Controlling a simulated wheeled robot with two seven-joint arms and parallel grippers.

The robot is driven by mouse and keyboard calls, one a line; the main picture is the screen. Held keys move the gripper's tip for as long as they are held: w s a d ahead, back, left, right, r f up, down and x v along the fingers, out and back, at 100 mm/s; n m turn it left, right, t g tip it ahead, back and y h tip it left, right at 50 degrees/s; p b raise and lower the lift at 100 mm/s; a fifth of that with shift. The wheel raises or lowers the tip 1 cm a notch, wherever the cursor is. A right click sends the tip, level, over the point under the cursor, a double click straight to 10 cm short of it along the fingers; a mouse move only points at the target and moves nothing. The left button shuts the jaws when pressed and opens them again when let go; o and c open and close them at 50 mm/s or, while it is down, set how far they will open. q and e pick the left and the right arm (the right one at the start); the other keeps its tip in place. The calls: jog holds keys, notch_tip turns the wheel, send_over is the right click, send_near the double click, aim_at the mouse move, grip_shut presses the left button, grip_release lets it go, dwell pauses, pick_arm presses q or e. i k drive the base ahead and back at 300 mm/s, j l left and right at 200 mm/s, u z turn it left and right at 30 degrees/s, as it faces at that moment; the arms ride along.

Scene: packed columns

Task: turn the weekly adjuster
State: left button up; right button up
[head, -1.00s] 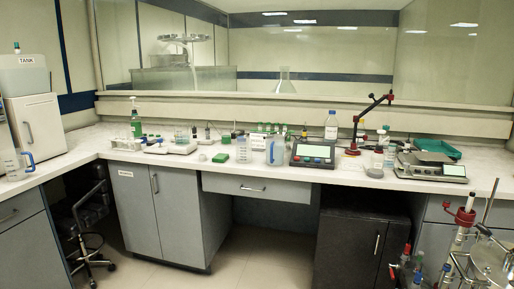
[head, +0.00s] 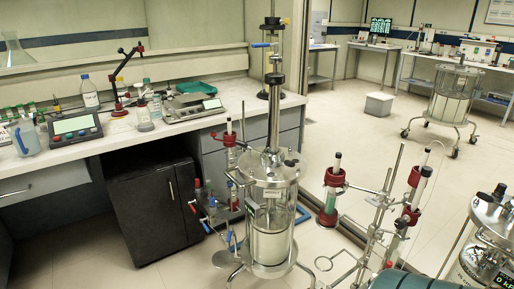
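A packed column (head: 271,230) stands on metal legs on the floor in the middle of the head view, with a clear cylinder and a steel top plate (head: 268,172). A tall steel rod (head: 274,105) rises from the plate. A blue-handled part (head: 262,45) sits near the rod's upper end. A similar column (head: 452,95) on casters stands farther back at right, and part of a third vessel (head: 490,245) with a dark digital display shows at the right edge. I cannot tell which part is the weekly adjuster. Neither gripper is in view.
Metal stands with red clamps (head: 335,178) and tubes crowd the floor right of the near column. A lab bench (head: 150,130) with a black cabinet (head: 155,205) lies at left. A white box (head: 379,104) stands on open floor behind.

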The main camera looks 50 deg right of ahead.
aim_at(270, 161)
jog(key=z, duration=1.65)
jog(key=i+l+z, duration=0.25)
jog(key=i+z, duration=0.2)
jog(key=i, duration=0.2)
